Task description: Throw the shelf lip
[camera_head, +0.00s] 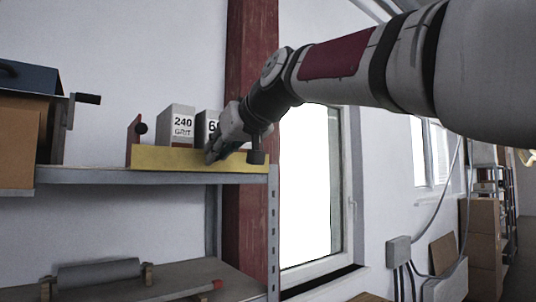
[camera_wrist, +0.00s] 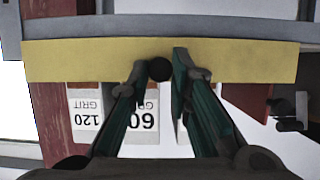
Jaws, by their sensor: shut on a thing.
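The shelf lip (camera_head: 165,158) is a long yellow bar along the front edge of the upper shelf, standing upright and level. It also spans the wrist view (camera_wrist: 80,62). A round black knob (camera_wrist: 159,69) sits near its middle. My gripper (camera_head: 211,155) reaches down to the lip from the right. In the wrist view my gripper's green-sided fingers (camera_wrist: 163,75) are on either side of the knob, shut on it. The knob is hidden by my gripper in the head view.
Grit boxes stand behind the lip: 240 (camera_head: 177,125), 60 (camera_wrist: 143,122) and 120 (camera_wrist: 88,120). A red plate with a black knob (camera_head: 134,140) stands at the lip's left end. A lower shelf (camera_head: 195,278) holds a grey roller (camera_head: 98,273). A steel upright (camera_head: 273,230) is at right.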

